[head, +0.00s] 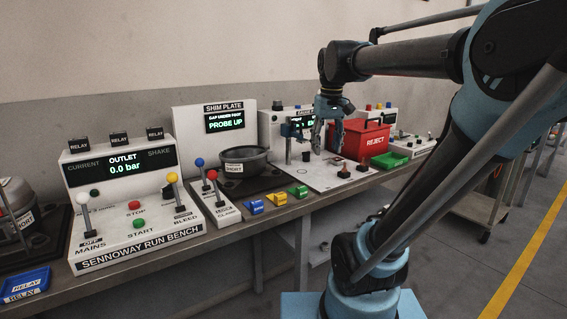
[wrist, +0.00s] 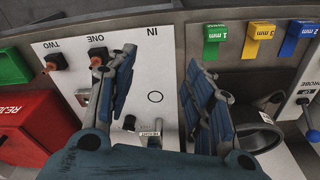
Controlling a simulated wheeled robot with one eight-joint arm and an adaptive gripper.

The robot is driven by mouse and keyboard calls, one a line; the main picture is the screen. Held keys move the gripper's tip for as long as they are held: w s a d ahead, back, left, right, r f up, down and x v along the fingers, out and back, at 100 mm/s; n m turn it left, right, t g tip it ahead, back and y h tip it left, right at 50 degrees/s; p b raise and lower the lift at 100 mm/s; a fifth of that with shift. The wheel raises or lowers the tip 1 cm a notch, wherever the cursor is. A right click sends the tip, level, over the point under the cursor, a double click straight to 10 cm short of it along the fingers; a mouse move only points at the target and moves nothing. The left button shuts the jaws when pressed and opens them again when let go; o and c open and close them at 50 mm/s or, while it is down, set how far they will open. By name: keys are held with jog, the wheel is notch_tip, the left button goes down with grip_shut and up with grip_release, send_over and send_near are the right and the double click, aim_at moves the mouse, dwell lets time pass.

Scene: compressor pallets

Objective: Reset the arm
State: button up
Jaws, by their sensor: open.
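My gripper (head: 328,138) hangs from my raised arm, fingers pointing down, above a white station plate (head: 325,178) on the bench. In the wrist view my gripper (wrist: 160,68) has its two fingers well apart with nothing between them. The white plate (wrist: 152,72) shows below and between the fingers, with the printed words IN, ONE and TWO. The arm reaches in from the upper right of the head view, with its elbow up.
A dark pot (head: 245,160) sits left. Blue (head: 254,207), yellow (head: 277,198) and green (head: 298,191) shim tabs line the front edge. The run bench (head: 135,215) has upright levers.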

jog(key=s+d+f+m, duration=0.1)
jog(key=s+d+f, duration=0.1)
jog(key=s+f, duration=0.2)
jog(key=s+d+f+m, duration=0.1)
jog(key=s+f, duration=0.4)
jog(key=f, duration=0.6)
jog(key=s+d+f+t, duration=0.1)
jog(key=s+d+f, duration=0.1)
jog(key=s+f, duration=0.3)
notch_tip(320, 180, down, 3)
jog(key=shift+s+d+f+m, duration=0.1)
jog(key=shift+s+d+m, duration=0.2)
jog(key=shift+m, duration=0.1)
jog(key=shift+w, duration=0.1)
jog(key=shift+w+f, duration=0.2)
jog(key=shift+w, duration=0.25)
